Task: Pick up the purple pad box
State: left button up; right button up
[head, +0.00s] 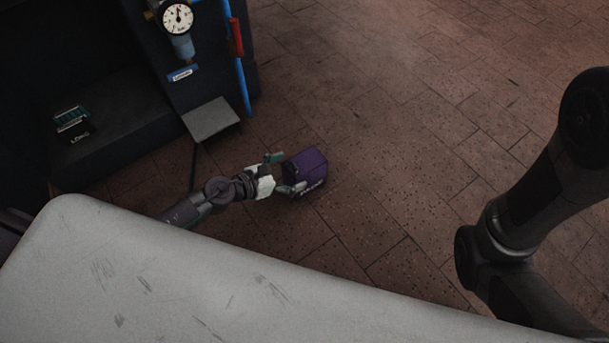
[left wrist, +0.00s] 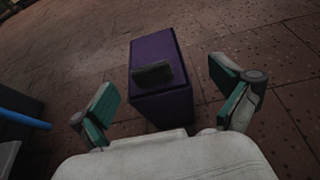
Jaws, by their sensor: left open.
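The purple pad box (head: 307,166) appears beyond the near edge of the white surface, over the brown tiled floor, with pale lettering on its near side. My left gripper (head: 280,172) is open at the box's left side, its fingers pointing toward it. In the left wrist view the box (left wrist: 158,62) stands ahead with a dark block-like handle (left wrist: 152,74) on it. There the gripper's green-padded fingers (left wrist: 166,98) are spread wide, one to each side of the box's near end. I cannot tell whether they touch it. My right gripper is out of view.
A scratched white surface (head: 190,270) fills the lower left. A dark machine with a pressure gauge (head: 178,18), a blue pipe (head: 243,85) and a small grey plate (head: 210,119) stands at upper left. A green and black item (head: 72,124) sits on its ledge.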

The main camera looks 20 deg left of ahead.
aim_at(303, 163)
pick_arm(q)
jog(key=x, duration=0.2)
jog(key=b+x, duration=0.1)
jog(key=x, duration=0.2)
jog(key=shift+w+r, duration=0.2)
jog(key=shift+w, duration=0.15)
jog(key=c, duration=1.5)
jog(key=shift+r, duration=0.1)
